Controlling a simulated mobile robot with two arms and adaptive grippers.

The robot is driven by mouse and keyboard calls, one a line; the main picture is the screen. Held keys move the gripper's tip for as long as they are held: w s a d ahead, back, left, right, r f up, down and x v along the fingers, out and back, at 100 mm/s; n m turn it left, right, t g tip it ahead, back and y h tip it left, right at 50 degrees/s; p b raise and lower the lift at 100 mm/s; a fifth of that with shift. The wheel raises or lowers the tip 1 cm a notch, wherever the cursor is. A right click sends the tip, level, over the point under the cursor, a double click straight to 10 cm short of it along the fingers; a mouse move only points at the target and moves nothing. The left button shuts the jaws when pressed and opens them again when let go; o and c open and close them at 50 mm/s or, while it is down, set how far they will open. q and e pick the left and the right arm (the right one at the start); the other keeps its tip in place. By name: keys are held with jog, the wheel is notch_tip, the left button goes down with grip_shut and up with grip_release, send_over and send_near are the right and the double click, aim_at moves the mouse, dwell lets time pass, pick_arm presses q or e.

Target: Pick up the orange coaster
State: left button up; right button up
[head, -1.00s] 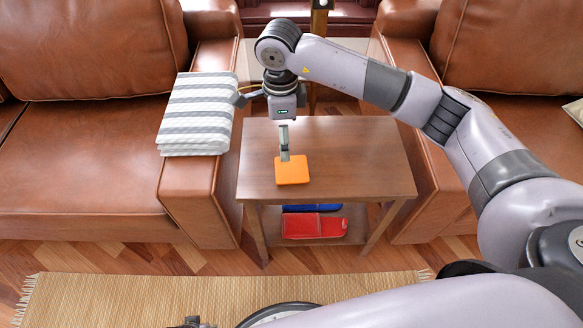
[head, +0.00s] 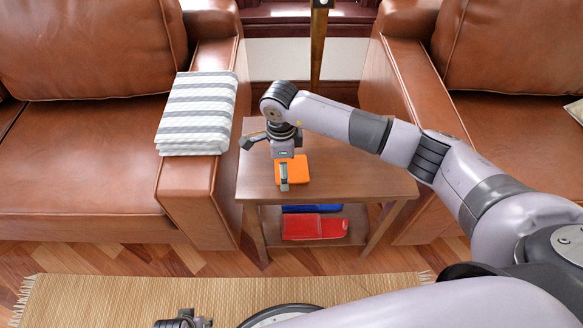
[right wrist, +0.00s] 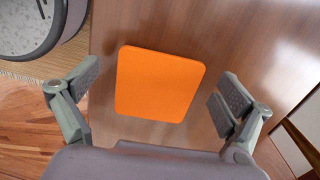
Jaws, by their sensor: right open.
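The orange coaster (head: 297,168) lies flat on the wooden side table (head: 355,175), near its left front part. My right gripper (head: 267,160) is open just above the coaster, pointing down, and partly covers it in the head view. In the right wrist view the whole coaster (right wrist: 158,84) shows between the two spread fingers, with a gap on each side; nothing is held. My left gripper (head: 184,320) shows only in part at the bottom edge of the head view, and its jaws cannot be made out.
Brown leather armchairs flank the table, and a striped folded blanket (head: 198,115) lies on the left one's armrest (head: 190,190). Red (head: 315,226) and blue (head: 312,208) items lie on the lower shelf. A woven rug (head: 130,295) is in front. The tabletop's right side is clear.

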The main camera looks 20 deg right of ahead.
jog(key=shift+c, duration=0.4)
jog(key=c, duration=1.1)
jog(key=shift+r, duration=0.1)
jog(key=shift+c, duration=0.2)
